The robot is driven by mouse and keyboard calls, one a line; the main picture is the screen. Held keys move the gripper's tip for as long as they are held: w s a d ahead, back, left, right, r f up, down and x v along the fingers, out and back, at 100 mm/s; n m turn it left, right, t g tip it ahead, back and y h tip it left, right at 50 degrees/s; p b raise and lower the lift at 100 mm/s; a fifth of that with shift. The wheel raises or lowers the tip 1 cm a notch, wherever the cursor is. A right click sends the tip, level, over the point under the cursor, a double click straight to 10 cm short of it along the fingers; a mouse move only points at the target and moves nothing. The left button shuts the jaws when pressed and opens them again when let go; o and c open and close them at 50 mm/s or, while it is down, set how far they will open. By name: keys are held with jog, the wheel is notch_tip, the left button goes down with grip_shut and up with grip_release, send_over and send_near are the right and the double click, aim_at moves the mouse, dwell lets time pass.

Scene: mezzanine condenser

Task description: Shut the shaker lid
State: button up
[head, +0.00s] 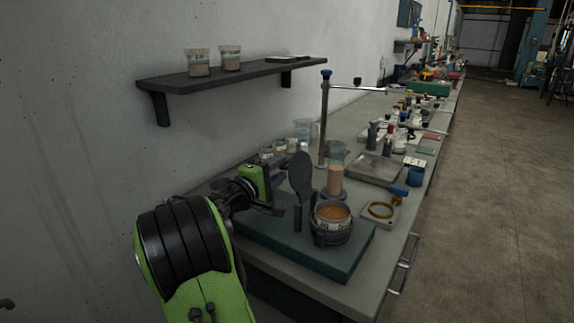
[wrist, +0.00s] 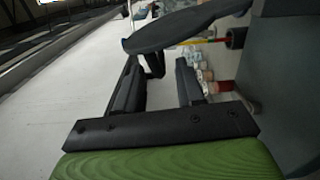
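The shaker is a flat teal base (head: 285,240) on the bench with a round metal pot (head: 332,230) holding orange-brown material on its right part. Its dark round lid (head: 301,174) stands upright at the left of the pot, so the pot's top is uncovered. My gripper (head: 277,196) is at the left of the lid, above the base. In the wrist view, the lid (wrist: 185,27) crosses the top as a dark disc beyond the fingertips (wrist: 166,66). The fingers are apart with nothing held between them. Whether a finger touches the lid cannot be told.
Behind the shaker stand a metal post (head: 324,120) and a tall container with brown contents (head: 335,180). A wall shelf (head: 230,76) hangs above.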

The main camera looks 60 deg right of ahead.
aim_at(288, 162)
jog(key=d, duration=0.5)
jog(key=shift+s, duration=0.4)
jog(key=shift+c, duration=0.5)
jog(key=c, duration=0.5)
jog(key=shift+f, duration=0.1)
grip_shut()
